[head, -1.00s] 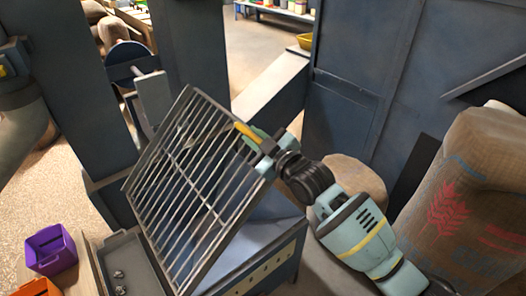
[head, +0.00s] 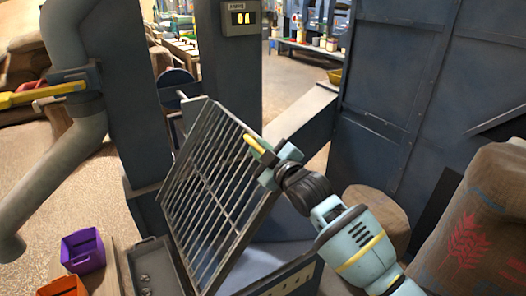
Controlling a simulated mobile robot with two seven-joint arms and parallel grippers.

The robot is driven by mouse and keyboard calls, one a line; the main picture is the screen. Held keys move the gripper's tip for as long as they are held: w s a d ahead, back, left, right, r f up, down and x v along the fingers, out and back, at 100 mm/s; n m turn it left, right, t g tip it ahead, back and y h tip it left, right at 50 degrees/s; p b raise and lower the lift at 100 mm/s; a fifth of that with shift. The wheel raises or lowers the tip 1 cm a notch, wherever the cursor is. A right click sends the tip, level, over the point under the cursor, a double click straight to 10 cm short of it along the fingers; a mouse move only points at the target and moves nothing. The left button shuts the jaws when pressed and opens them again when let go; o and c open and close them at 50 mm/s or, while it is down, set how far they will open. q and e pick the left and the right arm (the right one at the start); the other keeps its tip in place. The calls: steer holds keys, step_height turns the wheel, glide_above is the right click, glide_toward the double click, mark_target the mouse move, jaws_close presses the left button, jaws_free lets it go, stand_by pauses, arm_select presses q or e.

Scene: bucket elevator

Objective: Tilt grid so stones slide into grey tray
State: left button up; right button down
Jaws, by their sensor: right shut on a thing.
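The grid (head: 210,180), a metal frame with parallel bars, stands steeply tilted, its lower edge to the left over the grey tray. My right gripper (head: 258,150) is shut on the grid's raised right edge, near its upper corner. The grey tray (head: 136,262) lies at the grid's lower left, partly cut off by the picture's bottom edge. A few small stones (head: 145,280) lie in the tray. No stones show on the visible bars. My left gripper is not in view.
A purple bin (head: 83,251) and an orange bin (head: 62,287) stand left of the tray. A grey pipe (head: 85,130) with a yellow handle (head: 42,94) is at the left. A printed sack (head: 475,225) and blue panels (head: 400,90) bound the right.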

steer(key=shift+s+a, duration=0.15)
steer(key=shift+a, duration=0.05)
steer(key=c, duration=1.4)
jaws_free()
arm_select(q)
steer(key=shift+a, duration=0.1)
arm_select(e)
steer(key=shift+o, duration=0.2)
steer(key=shift+d, duration=0.1)
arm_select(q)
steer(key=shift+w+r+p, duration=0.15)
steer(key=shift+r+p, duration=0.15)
arm_select(e)
steer(key=v, duration=0.7)
steer(key=shift+s+d, duration=0.2)
steer(key=shift+s, duration=0.05)
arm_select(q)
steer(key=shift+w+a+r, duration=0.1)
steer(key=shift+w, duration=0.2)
arm_select(e)
steer(key=shift+w+a, duration=0.1)
